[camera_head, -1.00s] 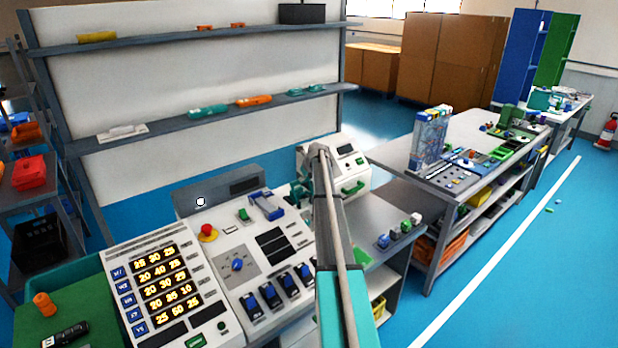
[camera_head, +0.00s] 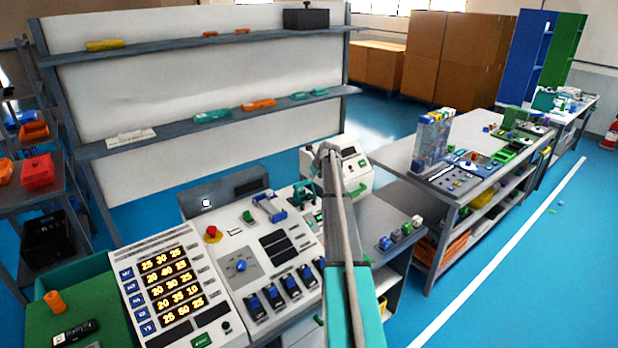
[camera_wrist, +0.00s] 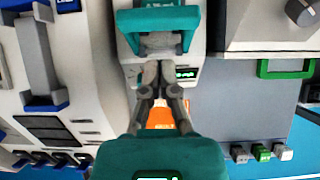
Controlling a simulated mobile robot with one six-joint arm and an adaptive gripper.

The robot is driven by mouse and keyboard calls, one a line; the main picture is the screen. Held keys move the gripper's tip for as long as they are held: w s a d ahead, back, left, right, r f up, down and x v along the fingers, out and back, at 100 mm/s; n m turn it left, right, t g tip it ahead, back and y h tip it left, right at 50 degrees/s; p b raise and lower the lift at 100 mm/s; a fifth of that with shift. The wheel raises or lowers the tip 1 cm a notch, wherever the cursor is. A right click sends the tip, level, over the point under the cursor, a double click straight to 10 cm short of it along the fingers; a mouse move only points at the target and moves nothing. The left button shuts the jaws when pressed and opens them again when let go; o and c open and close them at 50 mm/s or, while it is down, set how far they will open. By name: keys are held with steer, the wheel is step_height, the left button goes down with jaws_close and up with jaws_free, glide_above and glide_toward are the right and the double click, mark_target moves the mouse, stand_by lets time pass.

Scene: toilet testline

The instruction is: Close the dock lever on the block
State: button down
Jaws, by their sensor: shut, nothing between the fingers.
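The teal dock lever (camera_wrist: 160,20) is a U-shaped handle at the top middle of the wrist view. It sits on a pale block (camera_wrist: 128,58) with a small green-lit display (camera_wrist: 187,73) beside it. In the head view, teal parts of it (camera_head: 303,192) show just left of my arm. My gripper (camera_wrist: 161,70) is shut and empty, its fingertips just below the lever's crossbar in the picture. I cannot tell whether they touch it. An orange patch (camera_wrist: 160,118) shows between the fingers.
A grey handle with blue ends (camera_wrist: 38,60) stands left of the lever. A white box with a green handle (camera_wrist: 285,68) is at the right. Small grey, green and white blocks (camera_wrist: 262,152) stand at the lower right. A red button (camera_head: 212,233) is on the console.

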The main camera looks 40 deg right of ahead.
steer(key=w+r+p+v, duration=0.1)
steer(key=p+v, duration=0.5)
steer(key=v, duration=0.2)
steer(key=shift+w+p, duration=0.25)
steer(key=shift+p, duration=0.15)
steer(key=shift+f, duration=0.1)
stand_by(0.4)
steer(key=s+a+f+n+g+y+b, duration=0.1)
steer(key=s+a+f+n+g+b, duration=0.15)
steer(key=s+a+n, duration=0.95)
steer(key=w+a+f+n+g+b, duration=0.1)
steer(key=w+a+f+n+b, duration=0.25)
steer(key=a, duration=1.85)
steer(key=s+a+f+n+g+b, duration=0.1)
steer(key=s+a+f+n, duration=0.1)
steer(key=s+a+n, duration=0.8)
steer(key=s+a+f+n+g+h+b, duration=0.1)
steer(key=s+a+f+n+g, duration=0.1)
steer(key=s+a+n, duration=0.8)
steer(key=s+a+f, duration=0.1)
steer(key=s, duration=0.1)
steer(key=shift+s+a, duration=0.3)
